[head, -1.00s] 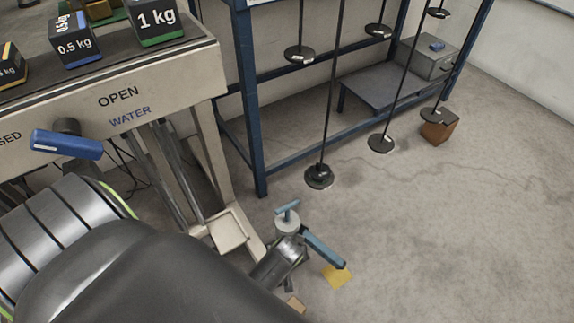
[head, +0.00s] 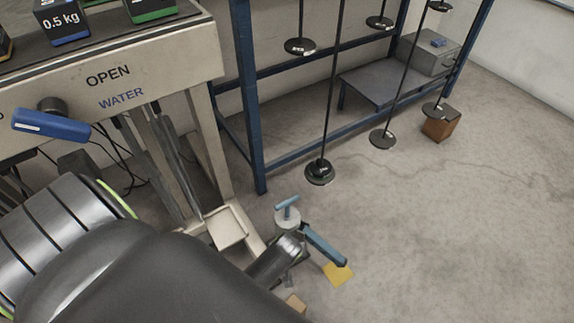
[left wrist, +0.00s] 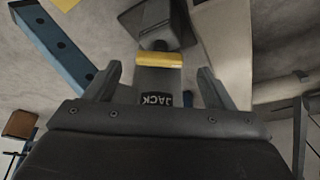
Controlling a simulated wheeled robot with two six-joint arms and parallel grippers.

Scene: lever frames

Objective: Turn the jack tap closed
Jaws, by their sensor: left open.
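In the left wrist view a short yellow bar handle (left wrist: 159,59) sits on a grey part above a black label (left wrist: 157,99) reading JACK, upside down. My left gripper (left wrist: 159,77) is open, with one finger on each side of the yellow bar. Gaps show between bar and fingers, so it is not gripped. My right gripper is not in view.
A bench (head: 170,65) marked OPEN and WATER stands at left with a blue lever (head: 50,125). A teal T-handle (head: 287,202) and a blue bar (head: 325,245) stand low near my arm. Hanging weights (head: 319,172) are beyond. The floor at right is clear.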

